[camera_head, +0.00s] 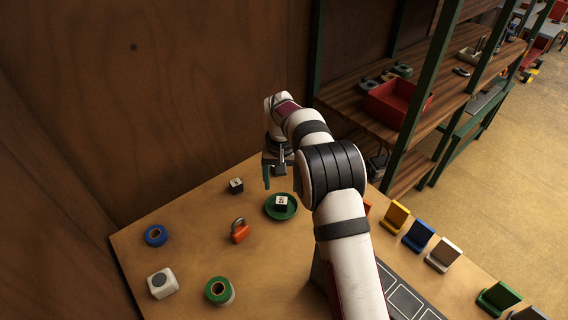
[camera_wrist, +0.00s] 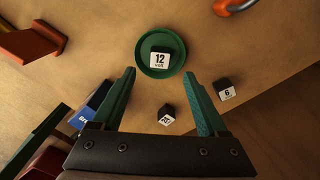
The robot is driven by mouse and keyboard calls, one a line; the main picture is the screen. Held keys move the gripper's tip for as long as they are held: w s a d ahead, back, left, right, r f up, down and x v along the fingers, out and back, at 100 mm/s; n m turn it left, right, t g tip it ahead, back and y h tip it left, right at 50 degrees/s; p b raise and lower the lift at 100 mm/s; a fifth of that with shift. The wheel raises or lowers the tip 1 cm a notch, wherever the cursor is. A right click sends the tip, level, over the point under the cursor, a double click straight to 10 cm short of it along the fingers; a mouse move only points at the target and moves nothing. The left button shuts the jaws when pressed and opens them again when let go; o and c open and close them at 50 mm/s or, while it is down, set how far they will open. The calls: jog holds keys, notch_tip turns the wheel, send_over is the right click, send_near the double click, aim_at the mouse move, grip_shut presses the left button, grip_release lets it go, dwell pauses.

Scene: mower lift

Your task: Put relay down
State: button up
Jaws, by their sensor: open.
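A small black relay with a white "12" label (camera_wrist: 160,60) sits in a round green dish (camera_wrist: 144,66). In the head view the relay (camera_head: 281,202) and the dish (camera_head: 270,212) show on the table, left of my arm. My gripper (camera_wrist: 161,75) is open, with nothing between its green fingers. In the head view my gripper (camera_head: 275,175) is above the table, just behind the dish and apart from the relay. A relay marked "24" (camera_wrist: 166,114) and one marked "6" (camera_wrist: 225,90) lie outside the dish.
An orange padlock (camera_head: 240,232), blue tape (camera_head: 156,236), green tape (camera_head: 219,291) and a white block (camera_head: 162,283) stand on the left. Several coloured holders, including a yellow one (camera_head: 396,216), line the right edge. A wooden shelf with a red bin (camera_head: 392,104) stands behind.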

jog(key=s+d+r+m, duration=0.1)
jog(key=s+d+r, duration=0.3)
jog(key=s+r, duration=0.35)
jog(key=s+d+r+m, duration=0.2)
jog(key=s+d+r, duration=0.3)
jog(key=s+r, duration=0.25)
jog(key=s+d+f+m+y, duration=0.1)
jog(key=s, duration=1)
jog(key=s+d+f+m, duration=0.1)
jog(key=s+d, duration=0.1)
jog(key=s, duration=0.9)
jog(key=shift+s+f+m+y, duration=0.2)
jog(key=shift+f+m+y, duration=0.1)
jog(key=shift+y, duration=0.1)
